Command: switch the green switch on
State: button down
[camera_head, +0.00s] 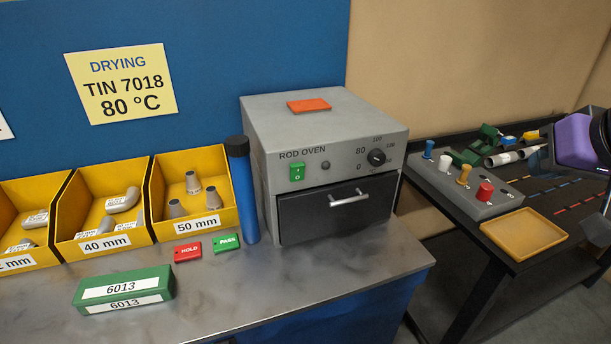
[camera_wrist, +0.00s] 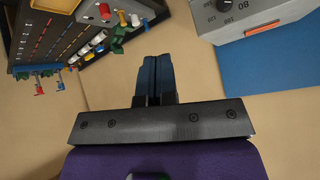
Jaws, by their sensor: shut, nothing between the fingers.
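The green switch (camera_head: 297,172) is a small rocker marked with I and 0 on the left of the front of the grey rod oven (camera_head: 340,120). A dark round indicator sits to its right; it does not look lit. Which side of the rocker is pressed is too small to tell. In the wrist view, part of the oven (camera_wrist: 238,18) shows upside down at the top right, and the switch is out of frame. My gripper (camera_wrist: 150,75) is shut and empty, apart from everything. In the head view, my purple wrist shows at the right edge, well right of the oven.
A blue tube with a black cap (camera_head: 243,190) stands close left of the oven. An orange-red piece (camera_head: 309,105) lies on the oven top. Yellow bins (camera_head: 110,235) and a green 6013 box (camera_head: 123,290) are left. The right bench holds a peg block (camera_head: 470,188) and yellow tray (camera_head: 524,235).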

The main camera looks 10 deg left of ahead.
jog(key=w+a+f+t+y, duration=0.2)
jog(key=w+a+f, duration=0.3)
jog(key=w+a, duration=0.3)
jog(key=n+t+y, duration=0.6)
jog(key=t+y, duration=0.1)
send_near(300, 167)
jog(key=v, duration=0.7)
jog(key=shift+w+a+f, duration=0.15)
jog(key=shift+w+f, duration=0.05)
jog(key=x, duration=1.4)
jog(key=shift+r, duration=0.15)
jog(key=shift+w, duration=0.1)
